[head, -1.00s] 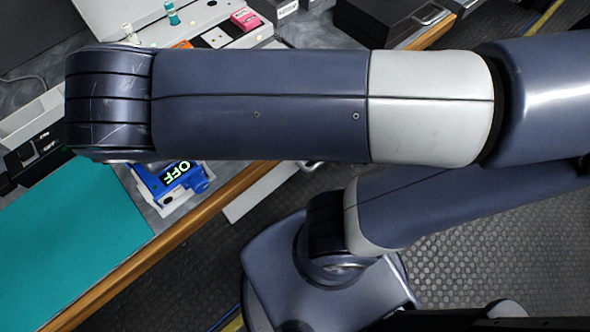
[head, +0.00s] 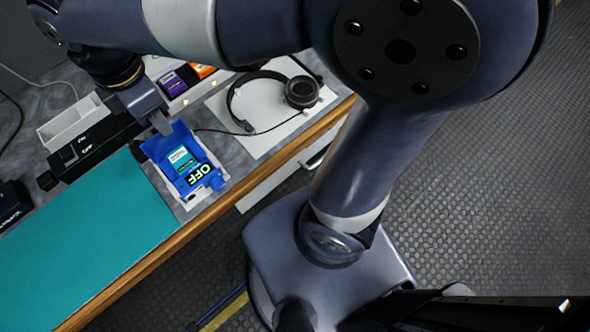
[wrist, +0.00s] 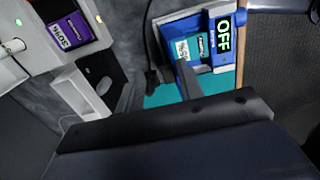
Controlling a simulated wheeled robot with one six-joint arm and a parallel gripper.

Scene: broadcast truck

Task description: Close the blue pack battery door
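The blue pack (head: 207,184) sits near the table's front edge, its lit display reading OFF. It also shows in the wrist view (wrist: 224,58). A teal battery (head: 182,160) lies in its bay and is uncovered. A raised blue flap, which looks like the battery door (head: 155,147), stands open on the pack's far-left side in the head view. My gripper (head: 163,127) is just beyond that side, close to the flap. In the wrist view its two fingers (wrist: 157,84) are apart with nothing between them. The right finger overlaps the pack's edge; I cannot tell whether it touches.
A teal mat (head: 85,225) lies left of the pack. Headphones (head: 302,92) rest on a white sheet to the right, with a cable running toward the pack. A purple battery (head: 172,84) sits in a charger behind. A white tray (head: 72,120) stands back left.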

